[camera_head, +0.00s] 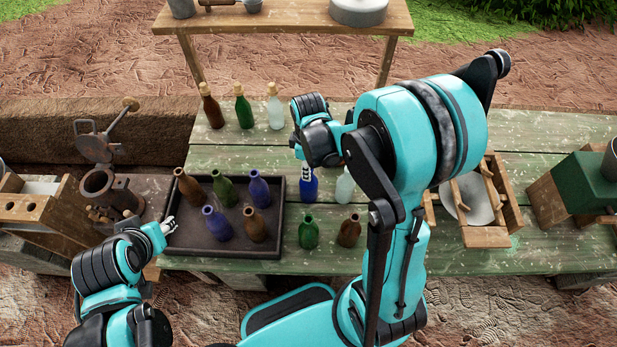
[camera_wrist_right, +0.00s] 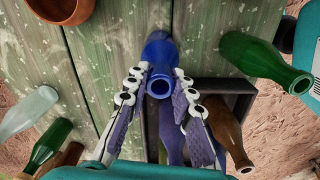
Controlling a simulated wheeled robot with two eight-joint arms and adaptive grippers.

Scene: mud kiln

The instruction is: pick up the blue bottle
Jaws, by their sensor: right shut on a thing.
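My right gripper (camera_head: 307,173) points down over the green table, with its fingers shut on a blue bottle (camera_head: 309,190). In the right wrist view the fingers (camera_wrist_right: 160,76) close on both sides of this blue bottle (camera_wrist_right: 157,50) near its mouth. The bottle looks upright; whether its base touches the table I cannot tell. Two other blue bottles, one at the back (camera_head: 259,191) and one at the front (camera_head: 216,224), stand in the dark tray. My left gripper (camera_head: 170,226) is by the tray's left edge; its fingers are too small to judge.
The dark tray (camera_head: 215,250) also holds brown and green bottles. A green bottle (camera_head: 308,234), a brown bottle (camera_head: 349,231) and a clear bottle (camera_head: 345,188) stand near the held one. Three corked bottles stand behind. A wooden frame (camera_head: 486,237) is at right.

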